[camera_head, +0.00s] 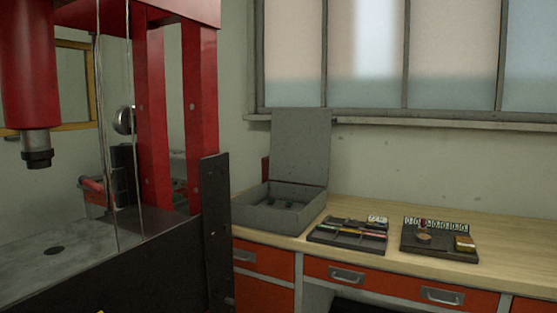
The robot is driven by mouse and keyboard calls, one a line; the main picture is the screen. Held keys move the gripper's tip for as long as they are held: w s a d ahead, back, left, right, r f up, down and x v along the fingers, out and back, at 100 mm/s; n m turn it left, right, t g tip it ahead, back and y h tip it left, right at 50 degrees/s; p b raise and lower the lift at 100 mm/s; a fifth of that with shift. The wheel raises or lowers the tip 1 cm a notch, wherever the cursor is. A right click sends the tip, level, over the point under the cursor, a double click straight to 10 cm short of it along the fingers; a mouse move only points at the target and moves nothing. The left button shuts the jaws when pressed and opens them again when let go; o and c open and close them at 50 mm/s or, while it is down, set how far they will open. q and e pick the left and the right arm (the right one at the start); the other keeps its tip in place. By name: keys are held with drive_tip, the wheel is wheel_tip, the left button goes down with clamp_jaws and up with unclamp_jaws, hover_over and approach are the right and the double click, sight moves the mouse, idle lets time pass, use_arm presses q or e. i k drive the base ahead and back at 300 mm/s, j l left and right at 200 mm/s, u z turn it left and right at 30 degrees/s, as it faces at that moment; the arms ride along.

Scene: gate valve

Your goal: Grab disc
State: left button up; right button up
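A small round brownish piece (423,239), which may be the disc, lies on the dark right-hand tray (412,249) on the wooden workbench. A small reddish piece stands just behind it. A brass-coloured block (465,243) lies to its right on the same tray, and a row of small pale labelled pieces (436,224) runs along the tray's back. The pieces are too small to name surely. Neither of my grippers is in view.
A red press (150,110) with a grey metal bed (60,250) fills the left. On the workbench (500,262), an open grey box (270,207) with its lid raised and a second dark tray (333,237) of tools stand left of the right-hand tray. The bench's right end is clear.

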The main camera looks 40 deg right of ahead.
sight(425, 239)
drive_tip(key=z, duration=1.65)
